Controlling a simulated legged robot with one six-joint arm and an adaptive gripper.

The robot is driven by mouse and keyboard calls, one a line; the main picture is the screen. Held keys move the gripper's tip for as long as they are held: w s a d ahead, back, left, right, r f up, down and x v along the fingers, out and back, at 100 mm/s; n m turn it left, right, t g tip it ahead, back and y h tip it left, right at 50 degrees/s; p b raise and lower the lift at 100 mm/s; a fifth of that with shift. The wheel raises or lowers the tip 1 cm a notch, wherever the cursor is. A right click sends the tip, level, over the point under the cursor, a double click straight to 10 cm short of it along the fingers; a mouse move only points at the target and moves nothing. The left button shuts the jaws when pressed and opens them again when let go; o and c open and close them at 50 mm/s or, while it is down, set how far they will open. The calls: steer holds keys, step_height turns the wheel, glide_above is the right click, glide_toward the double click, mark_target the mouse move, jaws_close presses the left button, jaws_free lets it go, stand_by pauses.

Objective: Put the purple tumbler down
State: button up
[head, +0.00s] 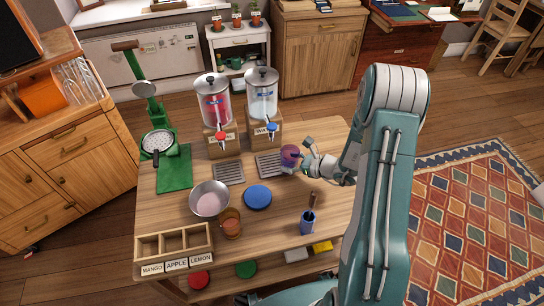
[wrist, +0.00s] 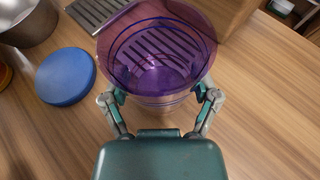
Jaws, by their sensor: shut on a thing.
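The purple tumbler (head: 290,155) is see-through and looks empty. My gripper (head: 305,158) is shut on it, near the right drip grate on the wooden table. In the wrist view the tumbler (wrist: 157,62) sits between both fingers of my gripper (wrist: 160,100), with its open mouth toward the camera. A drip grate's slots show through its wall. I cannot tell whether its base touches the table or hangs just above it.
Two drink dispensers (head: 263,98) stand behind the grates (head: 229,172). A blue disc (head: 257,196), a metal bowl (head: 209,198), an amber cup (head: 231,223) and a blue holder (head: 307,222) stand nearer. Bare wood (wrist: 265,105) lies right of the tumbler in the wrist view.

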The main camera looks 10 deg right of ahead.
mark_target(272, 164)
steer(key=w+a, duration=0.2)
steer(key=shift+w+a, duration=0.35)
steer(key=shift+a, duration=0.05)
steer(key=shift+w+a, duration=1.05)
steer(key=shift+f, duration=0.8)
steer(key=shift+d, duration=0.1)
steer(key=o, duration=1.1)
